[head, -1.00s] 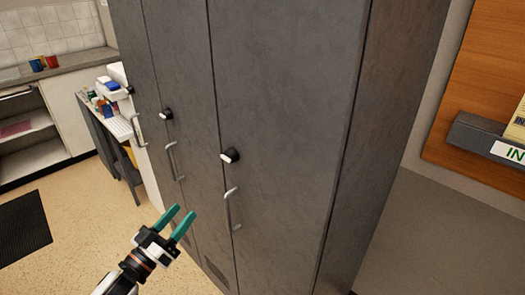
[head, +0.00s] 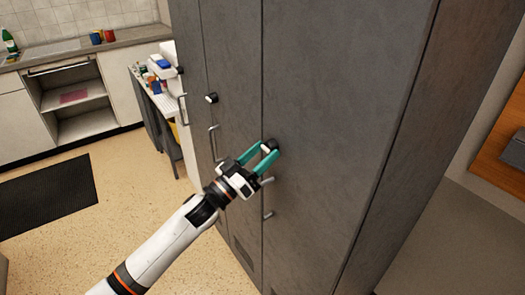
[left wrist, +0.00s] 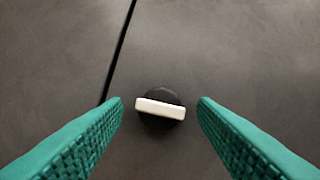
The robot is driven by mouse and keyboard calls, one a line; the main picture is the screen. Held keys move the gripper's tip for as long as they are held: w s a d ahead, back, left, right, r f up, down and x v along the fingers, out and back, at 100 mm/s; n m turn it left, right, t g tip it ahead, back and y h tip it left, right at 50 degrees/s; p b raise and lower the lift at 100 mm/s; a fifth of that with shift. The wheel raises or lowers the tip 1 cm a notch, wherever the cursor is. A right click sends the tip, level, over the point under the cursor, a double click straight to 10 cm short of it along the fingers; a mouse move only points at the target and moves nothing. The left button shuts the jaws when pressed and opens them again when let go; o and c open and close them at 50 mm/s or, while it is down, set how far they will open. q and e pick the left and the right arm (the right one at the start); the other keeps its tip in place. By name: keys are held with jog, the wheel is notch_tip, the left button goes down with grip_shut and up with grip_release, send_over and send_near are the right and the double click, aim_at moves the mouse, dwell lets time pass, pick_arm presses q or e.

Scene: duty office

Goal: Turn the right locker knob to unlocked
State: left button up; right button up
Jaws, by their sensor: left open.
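The right locker knob (head: 270,146) is a black round knob with a white grip bar, on the rightmost grey locker door (head: 335,110). In the left wrist view the knob (left wrist: 160,108) is centred between the fingers, its white bar lying nearly horizontal in the picture. My left gripper (head: 262,156) is open, its teal fingers reaching up to the knob, one to each side. In the left wrist view the fingers (left wrist: 160,112) show clear gaps on both sides of the knob, so they do not touch it. My right gripper is not in view.
A metal door handle (head: 268,200) is just below my gripper. The middle locker knob (head: 211,98) and its handle (head: 213,143) are to the left. A side table (head: 150,100) with several items stands beyond the lockers. A dark mat (head: 47,198) lies on the floor.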

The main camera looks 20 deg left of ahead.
pick_arm(q)
jog(key=shift+w+d, duration=0.15)
jog(key=c, duration=1)
jog(key=shift+o, duration=0.2)
